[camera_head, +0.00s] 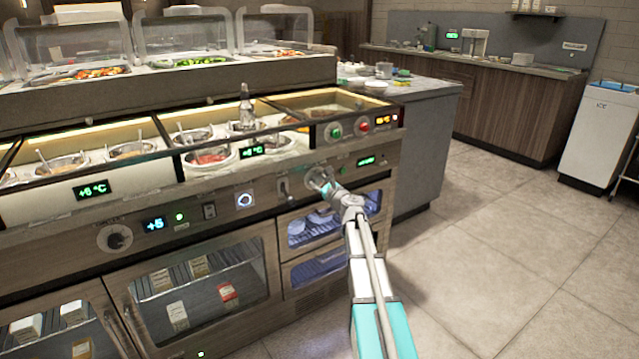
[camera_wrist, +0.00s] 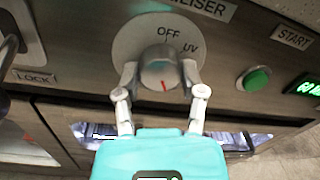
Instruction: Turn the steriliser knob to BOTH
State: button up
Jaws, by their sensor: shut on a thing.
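The steriliser knob (camera_wrist: 158,64) is a round grey metal knob on a pale round dial plate (camera_wrist: 128,42). Its red mark shows at the lower part of the knob in the wrist view. OFF is printed above the knob and UV at its upper right; I cannot read a BOTH label. The STERILISER sign (camera_wrist: 205,8) is partly cut off. My gripper (camera_wrist: 160,76) is shut on the knob, one finger on each side. In the head view my gripper (camera_head: 322,181) reaches the counter's front panel and mostly hides the knob.
A green START button (camera_wrist: 257,78) and a lit green display (camera_wrist: 308,88) are right of the knob. A handle above a LOCK label (camera_wrist: 34,77) is to the left. Glass-fronted compartments (camera_head: 325,224) are below. The floor (camera_head: 500,250) at the right is clear.

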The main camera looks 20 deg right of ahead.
jog(key=o, duration=1.1)
jog(key=shift+o, duration=0.2)
jog(key=shift+n, duration=0.5)
